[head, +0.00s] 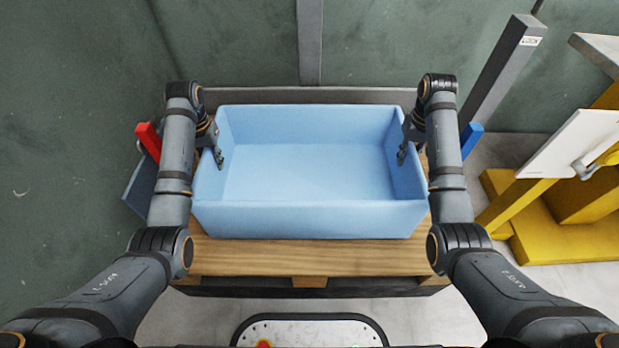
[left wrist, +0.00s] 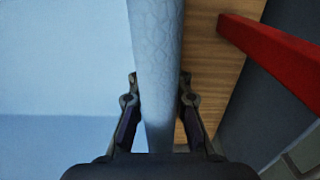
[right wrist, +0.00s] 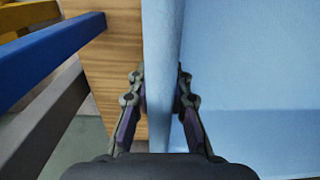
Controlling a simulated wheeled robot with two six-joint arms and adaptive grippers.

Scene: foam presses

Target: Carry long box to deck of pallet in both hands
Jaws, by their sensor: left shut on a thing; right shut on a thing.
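The long box (head: 310,218) is light blue, open-topped and empty. In the head view it is level over the wooden deck of the pallet (head: 300,258); whether it touches the deck cannot be told. My left gripper (head: 218,160) is shut on the box's left end wall, and the left wrist view shows its fingers (left wrist: 158,98) on both sides of the wall (left wrist: 155,60). My right gripper (head: 402,158) is shut on the right end wall, with its fingers (right wrist: 161,92) astride the wall (right wrist: 162,50) in the right wrist view. Deck planks show beside both walls.
A red post (head: 148,140) stands left of the pallet and a blue post (head: 470,138) right of it. A grey upright (head: 500,72) rises at the back right. A yellow stand (head: 560,225) with a white panel (head: 572,143) is further right. A green wall (head: 240,45) closes the back.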

